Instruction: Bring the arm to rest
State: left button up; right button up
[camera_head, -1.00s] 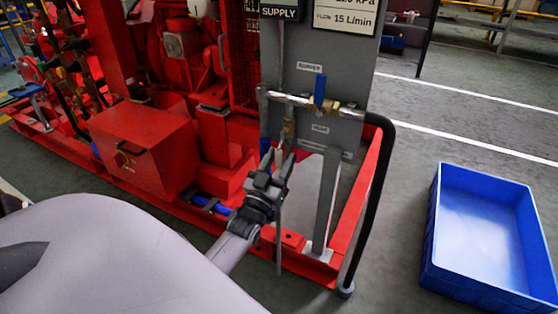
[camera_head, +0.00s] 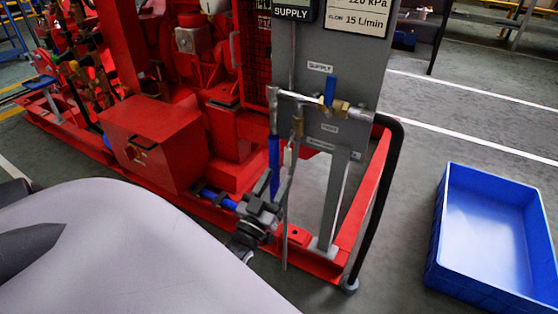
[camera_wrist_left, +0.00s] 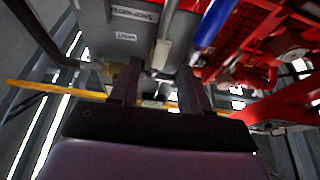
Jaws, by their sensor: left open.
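My left gripper (camera_head: 274,192) is open in the head view, pointing up, low in front of the grey supply panel (camera_head: 345,80). Its two fingers also show in the left wrist view (camera_wrist_left: 155,85), apart, with nothing held between them. A vertical blue-handled valve (camera_head: 274,165) on the panel's pipe is just above and behind the gripper. In the head view, I cannot tell whether the gripper touches the thin grey pipe beside it. My right gripper is not in view.
The red pumpset frame (camera_head: 297,236) and red box (camera_head: 150,145) stand behind and left of the gripper. A black hose (camera_head: 384,190) curves down at the panel's right. An empty blue crate (camera_head: 490,225) is on the floor at right, with clear floor between.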

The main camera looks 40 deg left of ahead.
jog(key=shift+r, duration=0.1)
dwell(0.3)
pick_arm(q)
jog(key=s+d+m+g+h, duration=0.25)
jog(key=d+g+h, duration=0.35)
jog(key=d, duration=0.9)
jog(key=s+d+r+m+g+h+p, duration=0.15)
jog(key=s+d+m+g+h, duration=0.35)
jog(key=s+d, duration=0.6)
jog(key=s+a+r+n+y+p, duration=0.1)
jog(key=a+r+p, duration=0.3)
jog(key=p, duration=1)
jog(key=s+a+r+n+y+p, duration=0.1)
jog(key=a+r+p, duration=0.3)
jog(key=r+p, duration=0.6)
jog(key=y+p, duration=0.1)
jog(key=p, duration=0.4)
jog(key=shift+s+r+g, duration=0.2)
jog(key=shift+r+g, duration=0.1)
jog(key=shift+r, duration=0.05)
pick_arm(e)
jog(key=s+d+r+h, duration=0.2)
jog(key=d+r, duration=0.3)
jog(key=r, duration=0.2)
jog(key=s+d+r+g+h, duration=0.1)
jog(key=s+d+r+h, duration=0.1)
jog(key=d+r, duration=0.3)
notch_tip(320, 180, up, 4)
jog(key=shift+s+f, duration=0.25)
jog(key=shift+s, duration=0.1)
